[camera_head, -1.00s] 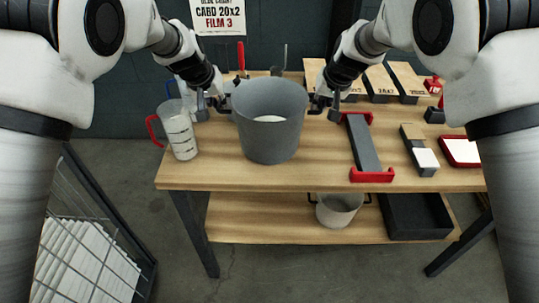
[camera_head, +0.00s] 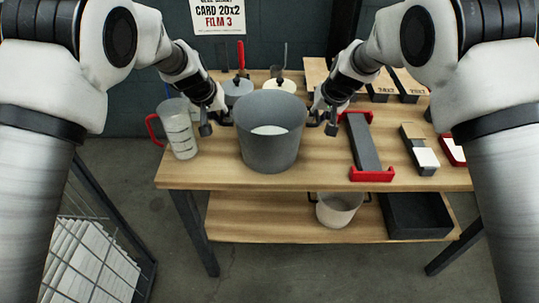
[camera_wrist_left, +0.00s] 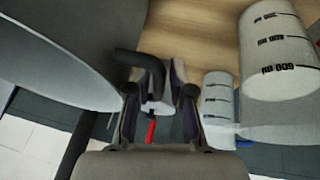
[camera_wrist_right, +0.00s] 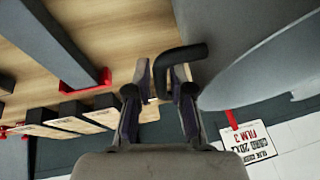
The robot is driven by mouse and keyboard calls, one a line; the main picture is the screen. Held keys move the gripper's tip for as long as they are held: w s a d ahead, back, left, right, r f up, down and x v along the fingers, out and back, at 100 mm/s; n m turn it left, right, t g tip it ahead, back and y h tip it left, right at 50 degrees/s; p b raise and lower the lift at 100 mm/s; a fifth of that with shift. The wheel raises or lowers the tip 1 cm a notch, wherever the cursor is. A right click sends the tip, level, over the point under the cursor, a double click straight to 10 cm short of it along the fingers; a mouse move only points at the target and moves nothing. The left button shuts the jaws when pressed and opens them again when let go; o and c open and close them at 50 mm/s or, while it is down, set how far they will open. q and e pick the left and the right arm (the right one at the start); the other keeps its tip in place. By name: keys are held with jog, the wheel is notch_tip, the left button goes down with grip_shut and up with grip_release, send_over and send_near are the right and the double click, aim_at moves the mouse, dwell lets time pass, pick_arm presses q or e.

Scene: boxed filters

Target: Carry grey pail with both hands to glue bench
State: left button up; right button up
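The grey pail (camera_head: 270,140) stands upright at the front middle of the wooden bench, apparently resting on its top. Something pale lies inside it. Its black side handles show close up in the left wrist view (camera_wrist_left: 150,65) and in the right wrist view (camera_wrist_right: 178,58). My left gripper (camera_head: 212,120) is at the left handle, its fingers apart with the handle's end between them (camera_wrist_left: 160,80). My right gripper (camera_head: 325,118) is likewise open around the right handle (camera_wrist_right: 168,80). Whether any finger touches a handle is hard to tell.
A clear measuring jug (camera_head: 180,130) with a red handle stands left of the pail. A dark bar in a red-ended holder (camera_head: 363,145) lies to the right. Flat boxes (camera_head: 400,85) stand at the back right. A smaller pail (camera_head: 338,208) and a black tray (camera_head: 418,215) are on the lower shelf.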

pick_arm(q)
jog(key=shift+r, duration=0.1)
dwell(0.4)
pick_arm(e)
jog(key=shift+r, duration=0.1)
pick_arm(q)
jog(key=v, duration=0.7)
jog(key=shift+s+r, duration=0.2)
jog(key=shift+r, duration=0.15)
pick_arm(e)
jog(key=v, duration=1.2)
